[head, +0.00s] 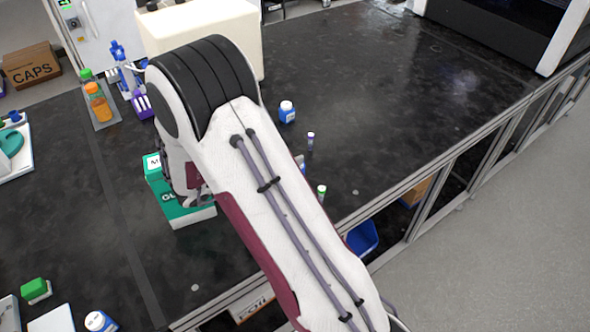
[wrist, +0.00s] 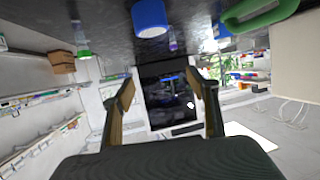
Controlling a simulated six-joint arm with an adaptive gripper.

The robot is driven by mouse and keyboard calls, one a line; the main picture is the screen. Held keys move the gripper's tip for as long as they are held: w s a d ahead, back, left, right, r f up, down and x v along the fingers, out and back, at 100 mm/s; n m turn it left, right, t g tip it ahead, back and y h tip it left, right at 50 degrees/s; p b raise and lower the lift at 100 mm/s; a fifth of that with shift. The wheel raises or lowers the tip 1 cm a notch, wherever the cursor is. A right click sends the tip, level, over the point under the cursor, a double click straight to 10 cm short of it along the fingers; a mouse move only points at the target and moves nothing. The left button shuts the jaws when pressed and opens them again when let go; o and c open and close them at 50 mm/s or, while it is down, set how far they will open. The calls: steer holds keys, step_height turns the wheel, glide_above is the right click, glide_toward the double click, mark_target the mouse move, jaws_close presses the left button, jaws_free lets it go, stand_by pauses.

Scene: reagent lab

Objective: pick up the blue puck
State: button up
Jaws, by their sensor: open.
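I cannot clearly pick out a blue puck in either view. In the wrist view, which is upside down, a short blue cylinder (wrist: 149,17) with a pale end stands at the top, beyond my gripper (wrist: 162,90) and apart from it. I cannot tell whether it is the puck or a bottle. My gripper is open, with its two fingers wide apart and nothing between them. In the head view my arm mostly hides the gripper, which is low by the green and white box (head: 180,207).
A blue and white bottle (head: 287,112) and small vials (head: 311,140) stand right of my arm. Another blue and white container (head: 99,321) and a green block (head: 35,289) are at lower left. A rack with bottles (head: 101,108) is at upper left. The black bench's right side is mostly clear.

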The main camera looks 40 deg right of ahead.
steer(key=shift+f, duration=0.15)
steer(key=shift+f, duration=1.6)
steer(key=shift+f, duration=0.15)
steer(key=shift+d+f, duration=0.1)
steer(key=shift+f, duration=1.65)
steer(key=shift+x, duration=1.4)
steer(key=shift+r, duration=0.1)
steer(key=c, duration=1.2)
